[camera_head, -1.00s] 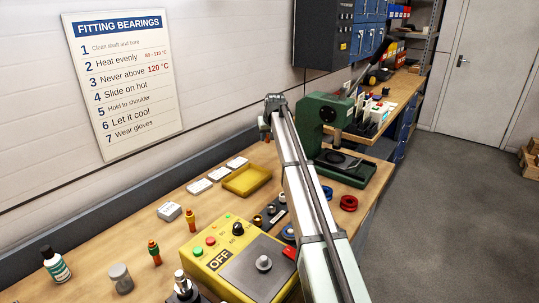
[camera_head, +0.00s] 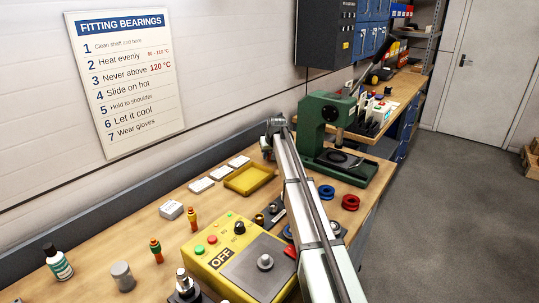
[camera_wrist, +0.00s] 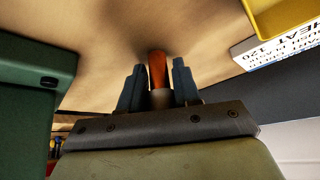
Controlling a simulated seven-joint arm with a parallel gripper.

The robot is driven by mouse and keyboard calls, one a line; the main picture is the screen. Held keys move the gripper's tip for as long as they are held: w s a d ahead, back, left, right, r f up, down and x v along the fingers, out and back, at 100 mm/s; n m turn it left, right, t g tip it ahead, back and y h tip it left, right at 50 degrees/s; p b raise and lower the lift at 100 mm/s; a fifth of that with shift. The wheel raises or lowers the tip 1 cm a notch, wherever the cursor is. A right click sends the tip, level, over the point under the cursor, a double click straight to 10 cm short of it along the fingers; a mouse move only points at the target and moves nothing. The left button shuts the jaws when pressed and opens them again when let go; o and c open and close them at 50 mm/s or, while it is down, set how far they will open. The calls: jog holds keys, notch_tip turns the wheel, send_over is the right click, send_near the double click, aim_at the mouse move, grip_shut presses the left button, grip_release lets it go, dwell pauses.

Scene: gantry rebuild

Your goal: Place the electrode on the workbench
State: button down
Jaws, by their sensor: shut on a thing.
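A copper-orange rod with a grey lower part, which I take to be the electrode (camera_wrist: 157,68), stands between the two blue-grey fingers of my gripper (camera_wrist: 159,80) in the wrist view. The gripper is shut on it. The tan workbench (camera_wrist: 105,25) fills the background beyond the rod's tip, with a soft shadow around it. I cannot tell whether the tip touches the surface. In the head view, the workbench (camera_head: 137,222) runs along the wall. The end of my arm is over its far part, behind the yellow tray and left of the green press. The rod is not discernible there.
The green press (camera_head: 316,124) stands close right of my arm's end. A yellow tray (camera_head: 249,191) and white blocks lie to the left. A yellow control box (camera_head: 207,262), blue rings (camera_head: 327,192) and red rings (camera_head: 350,202) stand nearer.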

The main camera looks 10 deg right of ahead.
jog(key=shift+f, duration=0.15)
jog(key=c, duration=0.8)
grip_release()
jog(key=v, duration=1.2)
jog(key=shift+r, duration=0.2)
